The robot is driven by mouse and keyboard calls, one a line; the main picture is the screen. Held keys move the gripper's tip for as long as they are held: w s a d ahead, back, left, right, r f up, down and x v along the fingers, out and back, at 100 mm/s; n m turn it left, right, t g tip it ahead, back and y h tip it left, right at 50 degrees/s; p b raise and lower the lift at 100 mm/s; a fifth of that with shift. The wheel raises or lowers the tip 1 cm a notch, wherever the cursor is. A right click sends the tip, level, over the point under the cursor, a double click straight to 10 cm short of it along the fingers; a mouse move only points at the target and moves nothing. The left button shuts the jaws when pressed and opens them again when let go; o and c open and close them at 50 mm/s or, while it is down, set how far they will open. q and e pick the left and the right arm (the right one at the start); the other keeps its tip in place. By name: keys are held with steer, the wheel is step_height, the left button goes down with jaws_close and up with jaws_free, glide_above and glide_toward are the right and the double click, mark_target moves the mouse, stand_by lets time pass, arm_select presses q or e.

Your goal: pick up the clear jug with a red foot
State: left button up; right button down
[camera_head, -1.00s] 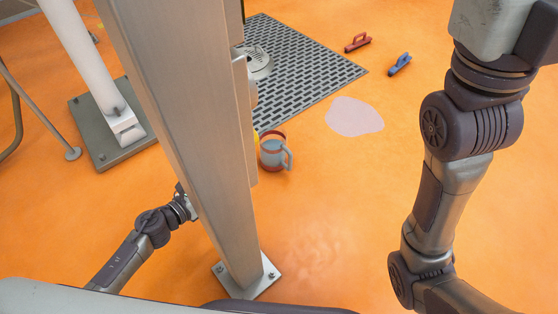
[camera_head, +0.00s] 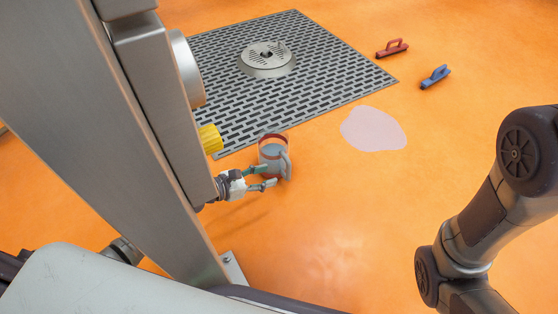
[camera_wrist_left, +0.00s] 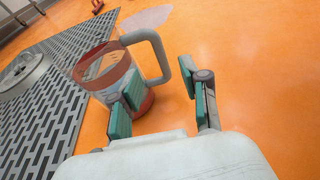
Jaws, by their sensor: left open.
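The clear jug (camera_head: 271,150) with red bands and a grey handle stands upright on the orange floor, by the near corner of the grating. In the left wrist view the jug (camera_wrist_left: 103,70) is close, with its grey handle (camera_wrist_left: 154,50) toward the right and its red foot (camera_wrist_left: 145,103) low down. My left gripper (camera_head: 272,178) is open at the jug's near side. In the left wrist view its green-padded fingers (camera_wrist_left: 160,103) are apart, one overlapping the jug's lower body, the other right of the handle. Whether they touch the jug cannot be told. My right gripper is out of view.
A grating (camera_head: 330,80) with a round drain lies behind. A pinkish puddle (camera_head: 373,130), a red tool (camera_head: 392,48) and a blue tool (camera_head: 435,76) lie right.

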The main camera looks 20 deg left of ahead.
mark_target(289, 170)
arm_select(q)
steer(key=b+x, duration=0.2)
steer(key=x, duration=0.2)
steer(key=f+b+x, duration=0.1)
steer(key=b+x, duration=0.1)
steer(key=x, duration=0.2)
steer(key=shift+f, duration=0.15)
steer(key=shift+w+d+b, duration=0.25)
steer(key=shift+b, duration=0.05)
steer(key=shift+c, duration=0.2)
jaws_close()
steer(key=shift+w, duration=0.1)
